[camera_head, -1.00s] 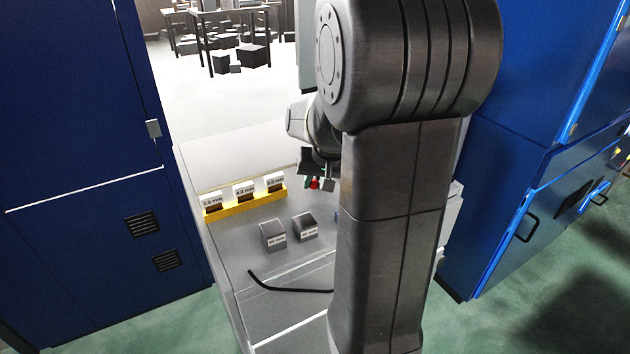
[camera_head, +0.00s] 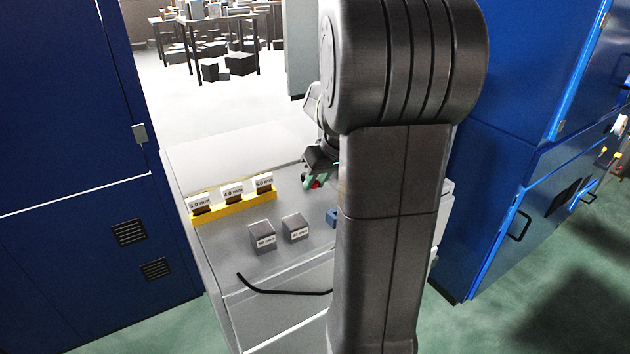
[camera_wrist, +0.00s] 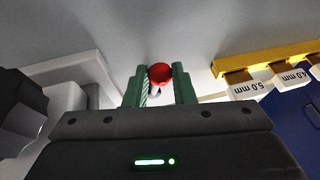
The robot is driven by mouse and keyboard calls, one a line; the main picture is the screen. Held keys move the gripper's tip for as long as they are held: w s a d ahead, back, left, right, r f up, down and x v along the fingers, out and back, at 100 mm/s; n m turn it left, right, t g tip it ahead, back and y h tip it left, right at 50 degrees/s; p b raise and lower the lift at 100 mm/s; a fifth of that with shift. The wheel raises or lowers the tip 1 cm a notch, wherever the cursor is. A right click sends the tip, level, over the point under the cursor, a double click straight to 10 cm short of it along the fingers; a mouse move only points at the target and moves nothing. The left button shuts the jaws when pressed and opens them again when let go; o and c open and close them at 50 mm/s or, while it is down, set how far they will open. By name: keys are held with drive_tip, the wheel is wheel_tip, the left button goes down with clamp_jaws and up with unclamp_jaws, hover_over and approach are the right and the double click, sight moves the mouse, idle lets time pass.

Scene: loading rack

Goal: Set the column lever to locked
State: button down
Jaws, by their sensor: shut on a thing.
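A red ball knob (camera_wrist: 160,73), which looks like the knob of the column lever, sits between the green fingers of my gripper (camera_wrist: 161,88) in the wrist view. The fingers are closed on its two sides. A short grey piece shows just below the ball. The rest of the lever and any lock marking are hidden. In the head view my gripper (camera_head: 311,179) is tilted over the far right part of the grey bench top. The red knob (camera_head: 316,184) shows only as a small spot there, partly covered by my gripper and arm.
A yellow rack (camera_head: 236,208) with several size-labelled cards stands on the bench (camera_head: 215,240). Two grey labelled blocks (camera_head: 262,235) (camera_head: 295,228) sit in front. A blue thing (camera_head: 331,217) is partly behind my arm. Blue cabinets (camera_head: 75,150) (camera_head: 500,150) flank the bench.

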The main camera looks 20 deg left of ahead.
drive_tip(key=c, duration=1.2)
unclamp_jaws()
drive_tip(key=shift+r, duration=0.1)
drive_tip(key=b+v, duration=0.1)
drive_tip(key=v, duration=1.2)
drive_tip(key=shift+d+r, duration=0.15)
drive_tip(key=shift+r, duration=0.15)
drive_tip(key=shift+s, duration=0.15)
drive_tip(key=shift+c, duration=0.3)
